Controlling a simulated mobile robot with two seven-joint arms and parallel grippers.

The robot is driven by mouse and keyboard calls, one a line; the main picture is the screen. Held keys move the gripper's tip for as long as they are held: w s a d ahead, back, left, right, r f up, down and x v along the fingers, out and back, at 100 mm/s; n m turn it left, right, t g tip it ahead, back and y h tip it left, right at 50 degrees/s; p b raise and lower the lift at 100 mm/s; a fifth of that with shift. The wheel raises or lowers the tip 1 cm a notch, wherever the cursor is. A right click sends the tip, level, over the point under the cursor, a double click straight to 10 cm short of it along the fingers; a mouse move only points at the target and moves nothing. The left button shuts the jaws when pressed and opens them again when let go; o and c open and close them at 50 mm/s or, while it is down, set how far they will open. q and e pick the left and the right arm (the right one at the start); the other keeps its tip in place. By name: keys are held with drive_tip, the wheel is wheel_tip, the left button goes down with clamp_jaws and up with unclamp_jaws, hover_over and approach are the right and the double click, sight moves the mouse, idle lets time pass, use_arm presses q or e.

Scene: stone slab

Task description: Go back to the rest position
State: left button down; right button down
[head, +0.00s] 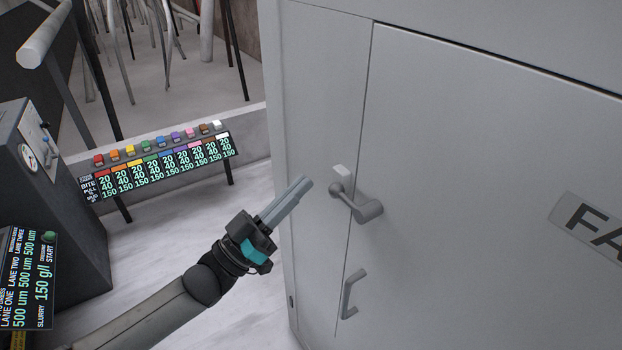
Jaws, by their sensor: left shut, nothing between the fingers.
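My left gripper (303,184) is at the middle of the head view, its fingers together and empty, pointing up and to the right. It is in front of the left side of a grey cabinet (480,150). Its tips appear a little left of the cabinet's lever handle (362,208) in the picture, with a gap between them. My right gripper is not in view.
A small pull handle (352,293) is below the lever. A panel with coloured buttons and numbers (165,165) stands at the left. A grey machine with a gauge (50,190) and a dark display (28,278) are at the far left. Pale floor shows between.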

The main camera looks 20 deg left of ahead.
use_arm(q)
drive_tip(key=shift+b+v, duration=0.6)
drive_tip(key=shift+v, duration=2.1)
drive_tip(key=w+a+f+n+g+y+b, duration=0.1)
drive_tip(key=a+f+n+y+b, duration=0.2)
drive_tip(key=f, duration=0.8)
drive_tip(key=w+a+f+g+y+b, duration=0.15)
drive_tip(key=f+y, duration=0.25)
drive_tip(key=f, duration=0.6)
drive_tip(key=s+a+f+n+g+y+b, duration=0.1)
drive_tip(key=s+f+g+y+b, duration=0.15)
drive_tip(key=f, duration=0.95)
drive_tip(key=s+f+g+y+b, duration=0.2)
drive_tip(key=s+f+b, duration=0.15)
drive_tip(key=f, duration=0.95)
drive_tip(key=s+f+g+y+b, duration=0.25)
drive_tip(key=s+f+g, duration=0.25)
drive_tip(key=s+f, duration=0.85)
drive_tip(key=s+d+f+g+b, duration=0.2)
drive_tip(key=s+d+f+g, duration=0.1)
drive_tip(key=s+f, duration=0.4)
drive_tip(key=s+d+f+g+b, duration=0.3)
drive_tip(key=s+f, duration=0.4)
drive_tip(key=s, duration=0.3)
drive_tip(key=shift+d+m+g+h, duration=0.15)
drive_tip(key=shift+m+g+h, duration=0.15)
drive_tip(key=shift+m+g, duration=0.1)
